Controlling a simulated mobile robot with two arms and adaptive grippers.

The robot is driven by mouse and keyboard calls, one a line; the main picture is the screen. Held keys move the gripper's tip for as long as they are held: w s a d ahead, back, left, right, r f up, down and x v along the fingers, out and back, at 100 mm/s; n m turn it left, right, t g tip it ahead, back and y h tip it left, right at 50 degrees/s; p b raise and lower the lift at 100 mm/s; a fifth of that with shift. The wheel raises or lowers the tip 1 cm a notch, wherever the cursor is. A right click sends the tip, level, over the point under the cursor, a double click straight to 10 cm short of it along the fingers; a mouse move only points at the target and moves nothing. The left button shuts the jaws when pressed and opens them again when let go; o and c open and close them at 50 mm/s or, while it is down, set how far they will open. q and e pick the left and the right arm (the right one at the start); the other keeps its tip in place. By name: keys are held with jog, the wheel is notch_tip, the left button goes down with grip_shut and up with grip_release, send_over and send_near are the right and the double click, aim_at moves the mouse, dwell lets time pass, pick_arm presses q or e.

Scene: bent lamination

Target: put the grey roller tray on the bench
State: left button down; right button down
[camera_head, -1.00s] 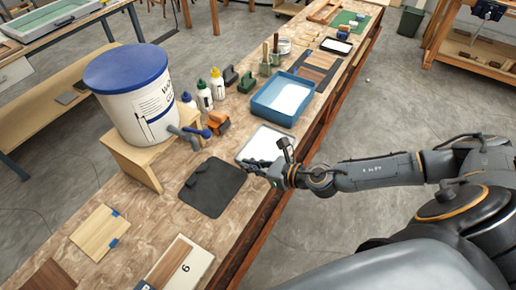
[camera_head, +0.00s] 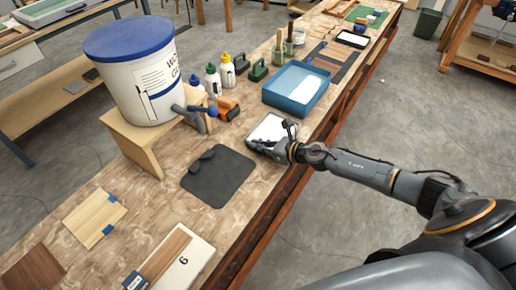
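A pale grey shallow tray (camera_head: 270,129), which looks like the roller tray, rests on the bench (camera_head: 150,215) near its right edge, between the blue tray and the dark mat. My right gripper (camera_head: 273,142) comes in from the right and is at the tray's near edge, overlapping it in the picture. Its fingers are small and dark, and whether they are apart or closed on the rim cannot be told. My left gripper is not in view.
A blue tray (camera_head: 297,88) stands just behind. A white bucket with a blue lid (camera_head: 130,65) sits on a wooden stand (camera_head: 150,150). A dark mat (camera_head: 219,176) lies left of the gripper, with a dark shape at its upper left. Bottles (camera_head: 213,82) stand behind.

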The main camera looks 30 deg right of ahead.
jog(key=shift+f, duration=0.1)
jog(key=c, duration=2)
grip_release()
jog(key=shift+f, duration=0.1)
jog(key=o, duration=0.5)
jog(key=shift+r, duration=0.3)
jog(key=b+v, duration=0.1)
jog(key=v, duration=0.2)
jog(key=b+v, duration=0.1)
jog(key=v, duration=0.6)
jog(key=shift+s+d+f+b, duration=0.15)
jog(key=shift+s+f+b, duration=0.05)
jog(key=shift+f+b, duration=0.2)
jog(key=shift+s+d+r+b, duration=0.3)
jog(key=shift+s+r, duration=0.3)
jog(key=shift+s, duration=0.05)
